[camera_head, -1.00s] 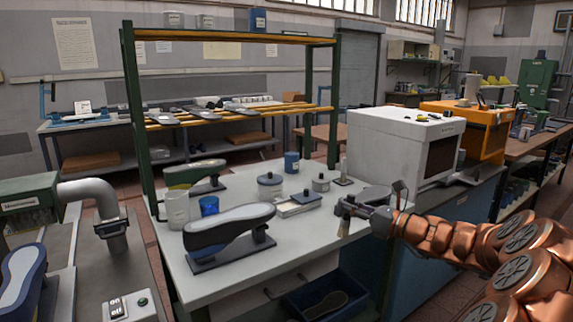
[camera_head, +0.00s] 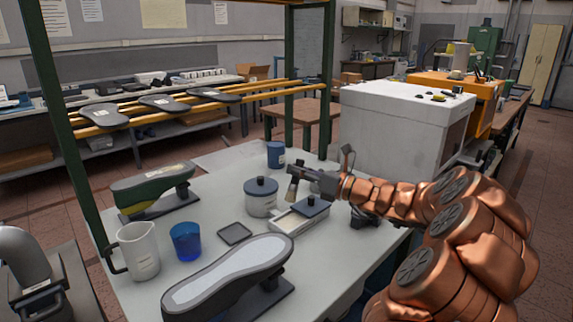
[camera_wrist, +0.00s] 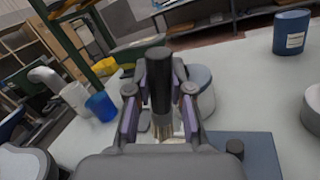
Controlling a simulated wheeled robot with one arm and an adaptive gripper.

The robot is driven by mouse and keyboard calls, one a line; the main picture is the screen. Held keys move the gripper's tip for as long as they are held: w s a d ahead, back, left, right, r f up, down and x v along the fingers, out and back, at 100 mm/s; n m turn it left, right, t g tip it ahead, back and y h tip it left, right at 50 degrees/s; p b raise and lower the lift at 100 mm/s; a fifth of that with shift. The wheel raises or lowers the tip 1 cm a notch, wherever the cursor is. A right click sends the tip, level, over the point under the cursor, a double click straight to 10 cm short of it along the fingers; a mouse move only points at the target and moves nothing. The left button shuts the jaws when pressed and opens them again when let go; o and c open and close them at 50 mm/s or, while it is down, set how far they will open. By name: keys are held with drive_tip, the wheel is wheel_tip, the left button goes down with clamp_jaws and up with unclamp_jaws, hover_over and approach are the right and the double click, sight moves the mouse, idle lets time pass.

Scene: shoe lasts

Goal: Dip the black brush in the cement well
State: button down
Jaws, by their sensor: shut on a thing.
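My gripper (camera_head: 297,178) is shut on the black brush, held above the white bench. In the wrist view the brush's black handle (camera_wrist: 159,80) stands between the two finger pads, with pale bristles (camera_wrist: 165,129) pointing down. A shallow white rectangular well (camera_head: 285,224) with a blue-grey knobbed lid (camera_head: 312,206) over part of it sits just below the gripper; I take it as the cement well. The lid also shows at the bottom of the wrist view (camera_wrist: 245,150). The bristles look clear of the well in the head view; the exact gap cannot be told.
A grey lidded pot (camera_head: 261,199) stands close left of the gripper. A dark square dish (camera_head: 234,233), blue cup (camera_head: 186,242), white jug (camera_head: 138,250) and large shoe last (camera_head: 228,280) are further left and in front. A blue canister (camera_head: 276,155) stands behind.

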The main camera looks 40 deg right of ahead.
drive_tip(key=shift+f+b, duration=0.9)
wheel_tip(320, 180, down, 4)
drive_tip(key=b, duration=0.4)
drive_tip(key=shift+f, duration=0.1)
drive_tip(key=shift+f, duration=0.5)
idle(1.1)
drive_tip(key=shift+r, duration=0.1)
wheel_tip(320, 180, up, 7)
drive_tip(key=p, duration=0.7)
idle(0.3)
idle(0.9)
